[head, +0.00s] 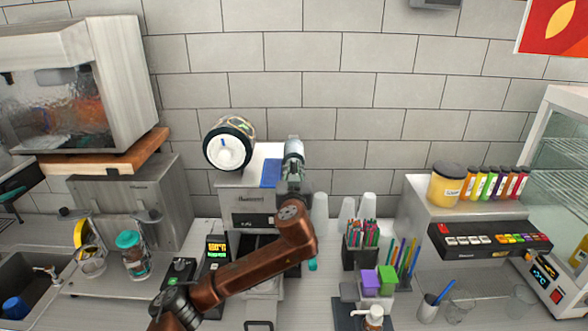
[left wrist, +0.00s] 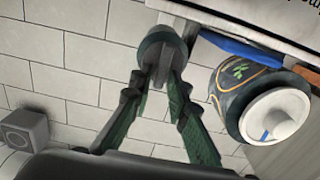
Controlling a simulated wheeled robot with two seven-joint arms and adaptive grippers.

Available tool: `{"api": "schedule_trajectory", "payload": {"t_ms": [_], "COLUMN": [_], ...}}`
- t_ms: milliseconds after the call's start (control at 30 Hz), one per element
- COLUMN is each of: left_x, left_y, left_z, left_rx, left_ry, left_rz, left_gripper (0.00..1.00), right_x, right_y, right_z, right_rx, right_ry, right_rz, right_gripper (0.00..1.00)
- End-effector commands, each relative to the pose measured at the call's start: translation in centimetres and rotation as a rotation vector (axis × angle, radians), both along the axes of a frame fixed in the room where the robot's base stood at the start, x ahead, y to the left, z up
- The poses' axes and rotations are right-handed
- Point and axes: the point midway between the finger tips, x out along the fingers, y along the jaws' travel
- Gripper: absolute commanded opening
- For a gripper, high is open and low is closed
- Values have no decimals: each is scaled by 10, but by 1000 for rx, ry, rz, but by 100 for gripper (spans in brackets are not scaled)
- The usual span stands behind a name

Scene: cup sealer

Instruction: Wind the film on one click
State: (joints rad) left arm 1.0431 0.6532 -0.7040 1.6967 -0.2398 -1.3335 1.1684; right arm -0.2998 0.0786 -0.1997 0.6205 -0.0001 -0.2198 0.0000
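The cup sealer (head: 249,197) stands on the counter against the tiled wall. A film roll (head: 228,146) with a white hub is at its upper left; it also shows at the right of the left wrist view (left wrist: 268,105). A short grey cylinder (head: 293,149), like a spool end, is at the sealer's upper right, also in the left wrist view (left wrist: 160,45). My left gripper (head: 293,172) is at this cylinder. In the left wrist view its fingertips (left wrist: 158,82) flank a narrow part under it; contact is unclear. My right gripper is not in view.
White cup stacks (head: 320,204) and a holder of coloured straws (head: 360,240) stand right of the sealer. A jar with a teal lid (head: 132,254) is on the left. A pump bottle (head: 373,317) is in front. The wall above the sealer is clear.

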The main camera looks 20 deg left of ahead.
Motion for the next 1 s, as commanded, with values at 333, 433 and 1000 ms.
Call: {"api": "schedule_trajectory", "payload": {"t_ms": [333,433,1000], "left_x": [0,0,1], "left_y": [0,0,-4], "left_z": [0,0,-3], "left_rx": [0,0,203], "left_ry": [0,0,64], "left_rz": [0,0,-1], "left_gripper": [0,0,0], "right_x": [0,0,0], "right_y": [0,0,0], "right_z": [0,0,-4], "right_rx": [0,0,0], "right_ry": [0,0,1], "right_rz": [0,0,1], "right_gripper": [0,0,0]}}
